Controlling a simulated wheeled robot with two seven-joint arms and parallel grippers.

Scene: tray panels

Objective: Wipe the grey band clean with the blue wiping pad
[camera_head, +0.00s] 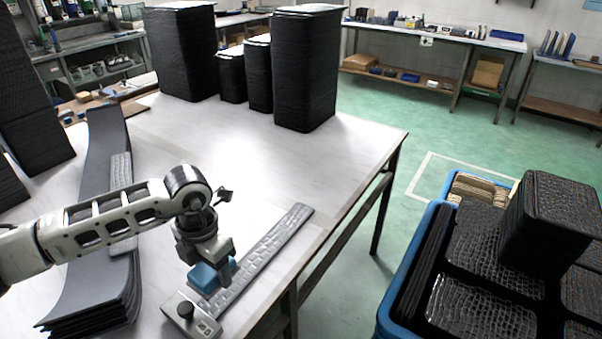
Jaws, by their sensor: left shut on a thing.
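The grey band (262,250) is a long strip with a textured face. It lies on the white table near its right edge, running from the lower middle up to the right. My left gripper (215,272) is over the near end of the band, pointing down. It is shut on the blue wiping pad (203,278), which sits low at the band's left side. I cannot tell whether the pad touches the band. My right gripper is not in view.
A small grey device with a black knob (188,318) stands at the band's near end. Dark flat panels (95,275) lie stacked at left. Tall black stacks (305,75) stand at the back. A blue crate (392,300) of black trays is at right. The table centre is clear.

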